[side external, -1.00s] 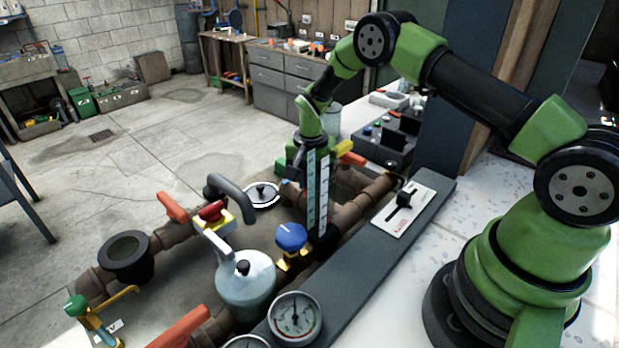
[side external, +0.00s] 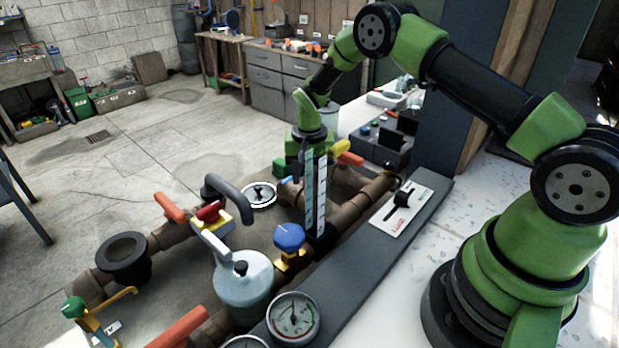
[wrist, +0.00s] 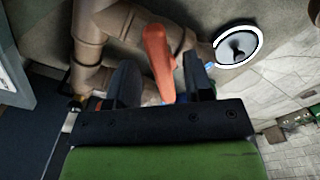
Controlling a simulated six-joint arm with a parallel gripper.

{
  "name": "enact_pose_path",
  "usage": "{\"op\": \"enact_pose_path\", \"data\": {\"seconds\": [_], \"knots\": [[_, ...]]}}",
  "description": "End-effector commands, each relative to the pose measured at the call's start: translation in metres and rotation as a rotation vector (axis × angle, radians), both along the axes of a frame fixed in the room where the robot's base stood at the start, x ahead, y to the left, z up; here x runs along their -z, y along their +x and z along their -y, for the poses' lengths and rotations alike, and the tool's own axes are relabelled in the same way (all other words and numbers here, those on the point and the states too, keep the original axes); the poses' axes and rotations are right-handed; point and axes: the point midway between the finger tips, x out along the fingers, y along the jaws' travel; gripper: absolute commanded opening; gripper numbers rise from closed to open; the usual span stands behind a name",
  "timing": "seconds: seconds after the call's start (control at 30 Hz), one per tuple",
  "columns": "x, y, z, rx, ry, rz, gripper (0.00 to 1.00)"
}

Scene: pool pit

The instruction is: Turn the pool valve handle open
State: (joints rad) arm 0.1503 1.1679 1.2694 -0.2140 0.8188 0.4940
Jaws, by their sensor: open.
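An orange valve handle (wrist: 158,62) stands out from the brown pipework in the wrist view. My gripper (wrist: 160,82) is open, with one dark finger to each side of the handle. I cannot tell whether either finger touches it. In the side view an orange handle (side external: 351,159) shows just right of my gripper, whose fingers are mostly hidden behind a clear scaled column (side external: 316,192). Other orange handles are at the left (side external: 171,208) and at the front (side external: 180,328) of the pipework.
A blue knob (side external: 289,237), a grey-white canister (side external: 244,284) and a pressure gauge (side external: 293,318) stand near the column. A white-rimmed disc (wrist: 238,46) lies beside the handle. A grey ledge (side external: 372,262) with a switch plate (side external: 404,206) runs along the right. Open floor lies at the left.

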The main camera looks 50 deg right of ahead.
Motion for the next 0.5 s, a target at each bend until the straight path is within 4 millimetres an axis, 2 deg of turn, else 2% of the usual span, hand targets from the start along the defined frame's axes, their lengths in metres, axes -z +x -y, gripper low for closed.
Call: {"op": "enact_pose_path", "data": {"seconds": [0.3, 0.5], "knots": [[-0.063, 0.0, 0.0, 0.001, -0.001, 0.003, 0.47], [-0.084, 0.0, 0.0, 0.0, 0.0, 0.0, 0.47]]}}
